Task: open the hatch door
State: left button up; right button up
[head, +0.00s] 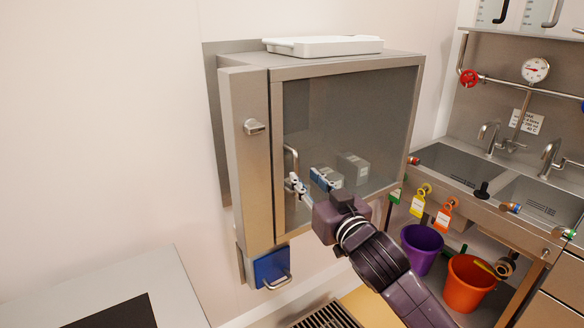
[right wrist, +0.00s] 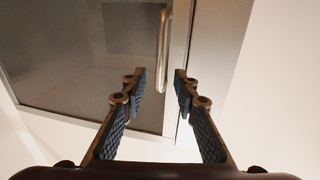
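The hatch door (head: 345,100) is a steel-framed glass panel on the front of a wall-mounted steel cabinet, and it looks shut. Its vertical bar handle (head: 291,160) is on the left edge of the door. The handle also shows in the right wrist view (right wrist: 163,50), running down between my fingertips in the picture. My right gripper (head: 310,182) is open and empty in front of the door, close to the handle's lower part. In the right wrist view its two fingers (right wrist: 161,82) stand apart; I cannot tell whether they touch the handle. My left gripper is not in view.
Grey boxes (head: 352,167) show behind the glass. A white tray (head: 322,45) lies on the cabinet top. A latch (head: 254,127) is on the left post, and a blue panel with a handle (head: 271,268) hangs below. Sinks (head: 455,165) and purple and orange buckets (head: 467,285) are at right.

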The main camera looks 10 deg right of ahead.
aim_at(298, 170)
jog(key=shift+w+a+p, duration=0.2)
jog(key=shift+w, duration=0.8)
jog(key=shift+w+a+p, duration=0.25)
jog(key=shift+w, duration=0.75)
jog(key=shift+w+a+p, duration=0.2)
jog(key=shift+w, duration=0.8)
grip_shut()
